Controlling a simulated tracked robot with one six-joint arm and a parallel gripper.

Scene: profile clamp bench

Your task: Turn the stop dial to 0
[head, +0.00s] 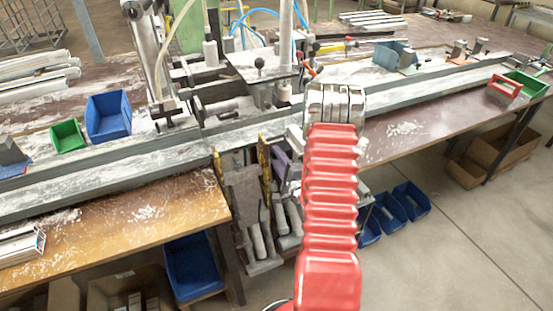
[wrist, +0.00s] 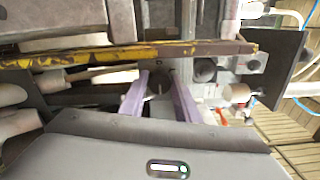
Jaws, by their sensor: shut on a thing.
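My gripper (wrist: 160,88) shows in the wrist view as two purple fingers reaching away from the grey housing. They are shut on a small dark grey part, apparently the stop dial (wrist: 158,78), seen between the fingertips. No scale, pointer or number on it can be read. In the head view my red arm reaches to the clamp machine, and a purple part of my gripper (head: 281,163) shows left of the arm, in front of the machine's lower side. The dial is hidden there.
A yellow, worn bar (wrist: 140,52) crosses just beyond the fingers in the wrist view. Grey cylinders (head: 258,240) hang below the bench front. Blue bins (head: 410,200) stand low on the right. A long metal rail (head: 430,85) runs along the bench.

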